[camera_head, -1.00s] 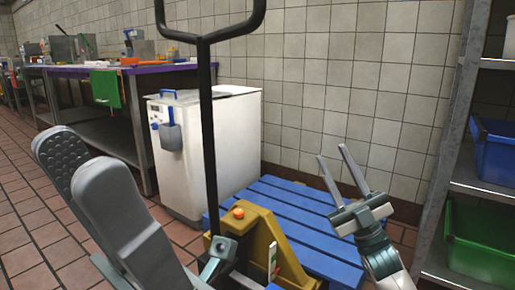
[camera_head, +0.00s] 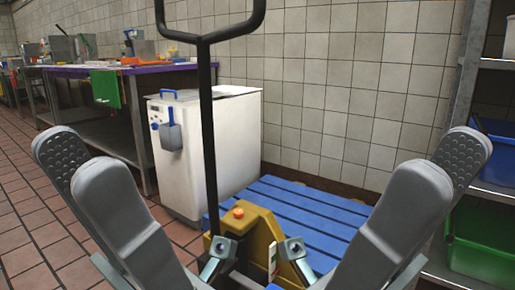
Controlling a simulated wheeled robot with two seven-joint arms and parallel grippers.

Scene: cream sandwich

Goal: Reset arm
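Both my arms are folded symmetrically at the bottom of the head view, with large grey links at either side. The small silver and teal end of my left gripper (camera_head: 221,249) shows just left of the bottom centre. The matching end of my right gripper (camera_head: 292,249) shows just right of it. Their fingers cannot be made out, so their opening is unclear. I see nothing held in either one.
A yellow pallet jack (camera_head: 255,232) with a tall black handle (camera_head: 208,130) stands ahead, by a blue pallet (camera_head: 300,208). Behind is a white fryer-like unit (camera_head: 225,140). A steel table (camera_head: 125,72) stands left; a shelf with a blue bin (camera_head: 500,155) and green bin (camera_head: 485,250) stands right.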

